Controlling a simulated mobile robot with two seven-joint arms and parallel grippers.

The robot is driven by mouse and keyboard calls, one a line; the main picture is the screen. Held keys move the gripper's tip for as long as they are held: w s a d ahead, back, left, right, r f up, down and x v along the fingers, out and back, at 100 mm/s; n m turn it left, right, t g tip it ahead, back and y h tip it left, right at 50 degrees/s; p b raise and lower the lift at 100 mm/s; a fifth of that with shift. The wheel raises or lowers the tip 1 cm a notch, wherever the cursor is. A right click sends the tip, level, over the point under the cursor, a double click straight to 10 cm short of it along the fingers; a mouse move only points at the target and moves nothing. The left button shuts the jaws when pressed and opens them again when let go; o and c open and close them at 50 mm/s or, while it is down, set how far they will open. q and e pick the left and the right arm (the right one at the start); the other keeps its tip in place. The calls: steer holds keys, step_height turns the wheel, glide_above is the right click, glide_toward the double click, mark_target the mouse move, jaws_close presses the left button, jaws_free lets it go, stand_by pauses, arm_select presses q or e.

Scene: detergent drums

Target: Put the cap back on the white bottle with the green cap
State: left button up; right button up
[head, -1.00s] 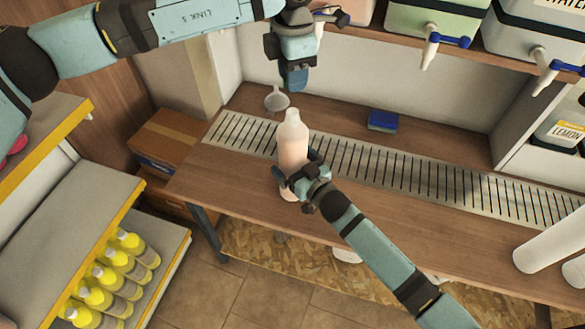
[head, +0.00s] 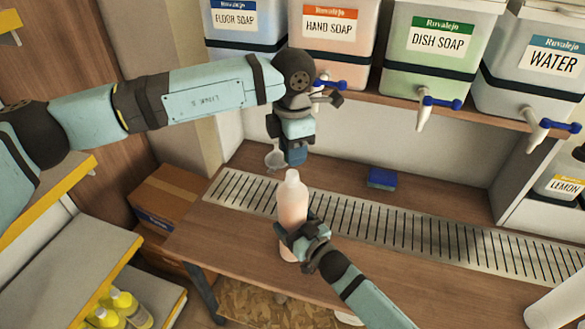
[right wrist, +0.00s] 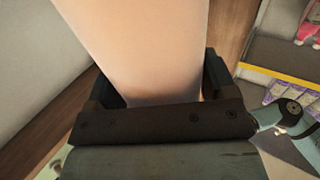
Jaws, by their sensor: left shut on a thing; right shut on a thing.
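The white, pinkish-looking bottle (head: 292,203) stands upright at the counter's drain grate, its narrow neck pointing up with no cap on it. My right gripper (head: 303,238) is shut around the bottle's lower body. In the right wrist view the bottle (right wrist: 140,45) fills the space between the fingers. My left gripper (head: 294,155) points down just above the bottle's mouth, with a very small gap or none; I cannot tell if they touch. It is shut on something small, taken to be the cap. The green cap itself is hidden by the fingers.
A blue sponge (head: 381,178) lies on the counter to the right. Labelled dispensers with taps (head: 424,113) stand on the shelf above. The slotted grate (head: 420,230) is clear to the right.

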mark_target(292, 195)
arm_select(q)
steer(key=shift+f, duration=1.15)
steer(key=shift+f, duration=0.85)
steer(key=shift+f, duration=0.6)
